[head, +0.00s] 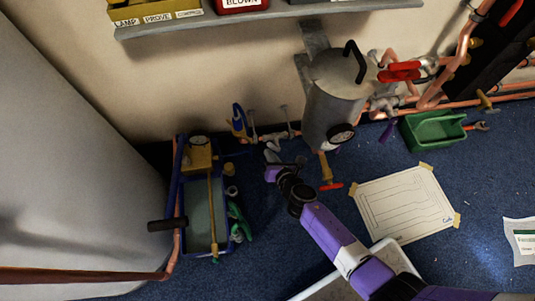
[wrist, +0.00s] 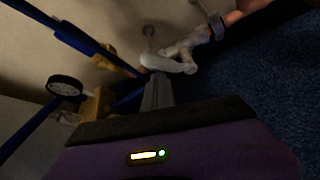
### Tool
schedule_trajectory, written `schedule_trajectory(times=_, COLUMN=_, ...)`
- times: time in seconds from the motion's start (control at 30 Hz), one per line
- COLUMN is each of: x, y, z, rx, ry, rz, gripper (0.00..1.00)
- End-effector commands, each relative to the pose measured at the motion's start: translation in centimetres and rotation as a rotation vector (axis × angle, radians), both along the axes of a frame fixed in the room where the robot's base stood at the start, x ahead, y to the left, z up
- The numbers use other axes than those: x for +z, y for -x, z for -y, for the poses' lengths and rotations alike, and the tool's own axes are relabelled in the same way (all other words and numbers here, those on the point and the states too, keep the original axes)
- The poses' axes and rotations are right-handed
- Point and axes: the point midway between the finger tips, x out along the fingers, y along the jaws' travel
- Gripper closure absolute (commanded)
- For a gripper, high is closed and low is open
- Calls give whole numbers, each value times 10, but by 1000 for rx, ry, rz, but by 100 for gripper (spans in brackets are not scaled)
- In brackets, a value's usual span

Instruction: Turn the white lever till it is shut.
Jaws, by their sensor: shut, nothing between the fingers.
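The white lever (wrist: 168,63) shows in the wrist view, just beyond my fingertips. Its rounded end points left, and its other end meets a pale valve body (wrist: 188,42) on a copper pipe. My gripper (wrist: 157,80) is shut, with its grey fingers together and nothing held. The fingertips overlap the lever's near edge in the picture; I cannot tell whether they touch it. In the head view my gripper (head: 285,162) is low by the wall pipes, left of the grey tank. There the lever is small and hard to separate from the gripper.
The grey tank (head: 334,100) with a dial stands right of my gripper. A red-handled yellow valve (head: 328,175) sticks out below it. A blue-handled valve (head: 239,120) is on the pipe. A green bin (head: 432,132) lies at right.

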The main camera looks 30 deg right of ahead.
Motion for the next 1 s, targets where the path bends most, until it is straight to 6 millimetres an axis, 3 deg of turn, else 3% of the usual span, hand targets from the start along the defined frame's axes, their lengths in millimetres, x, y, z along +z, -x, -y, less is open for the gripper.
schedule_trajectory(times=0.23, x=9, y=2, z=9, rx=-3, ry=-1, rz=1, gripper=100)
schedule_trajectory(times=1.0, x=11, y=4, z=16, rx=-4, ry=1, rz=0, gripper=100)
